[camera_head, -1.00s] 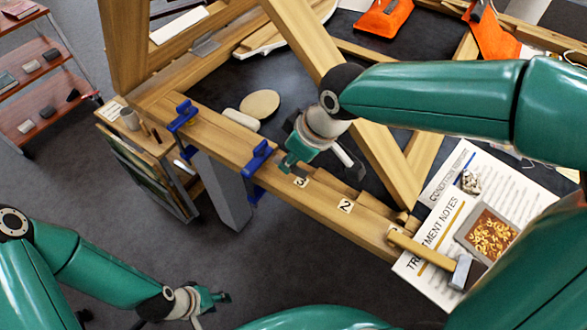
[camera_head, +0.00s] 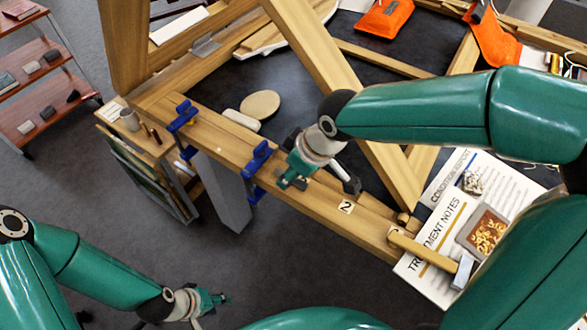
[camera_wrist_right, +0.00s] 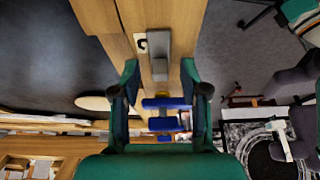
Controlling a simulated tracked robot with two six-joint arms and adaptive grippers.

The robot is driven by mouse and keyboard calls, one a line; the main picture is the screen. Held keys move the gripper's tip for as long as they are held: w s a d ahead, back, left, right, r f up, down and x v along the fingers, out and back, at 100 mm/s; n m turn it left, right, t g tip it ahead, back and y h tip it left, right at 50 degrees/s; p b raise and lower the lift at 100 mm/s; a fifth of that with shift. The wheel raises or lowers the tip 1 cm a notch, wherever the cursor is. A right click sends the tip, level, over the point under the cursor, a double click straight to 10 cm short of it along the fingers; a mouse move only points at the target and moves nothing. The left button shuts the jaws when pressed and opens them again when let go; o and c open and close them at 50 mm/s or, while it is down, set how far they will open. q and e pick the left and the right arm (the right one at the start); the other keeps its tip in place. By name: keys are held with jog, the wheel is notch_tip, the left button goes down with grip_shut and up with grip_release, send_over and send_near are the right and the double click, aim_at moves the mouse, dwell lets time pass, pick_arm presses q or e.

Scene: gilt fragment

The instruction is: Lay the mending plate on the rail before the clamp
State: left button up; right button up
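A grey piece that looks like the mending plate (camera_wrist_right: 157,45) shows in the right wrist view, between the fingertips of my right gripper (camera_wrist_right: 159,75) and reaching past them along the wooden rail (camera_wrist_right: 186,25). Wood shows on both sides of it; I cannot tell whether the fingers touch it or whether it rests on the rail. In the head view my right gripper (camera_head: 305,178) is over the rail (camera_head: 226,150) between the nearer blue clamp (camera_head: 257,158) and label 2 (camera_head: 345,207). My left gripper (camera_head: 212,300) is low at the left, away from the rail; its fingertips are small.
A second blue clamp (camera_head: 183,116) sits farther left on the rail. A diagonal wooden beam (camera_head: 305,45) rises behind the right gripper. Treatment notes (camera_head: 440,235) lie at the right. A trolley (camera_head: 45,75) stands far left. Open floor lies in front of the rail.

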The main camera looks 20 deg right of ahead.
jog(key=v, duration=1.2)
jog(key=shift+p, duration=0.35)
jog(key=shift+r, duration=0.1)
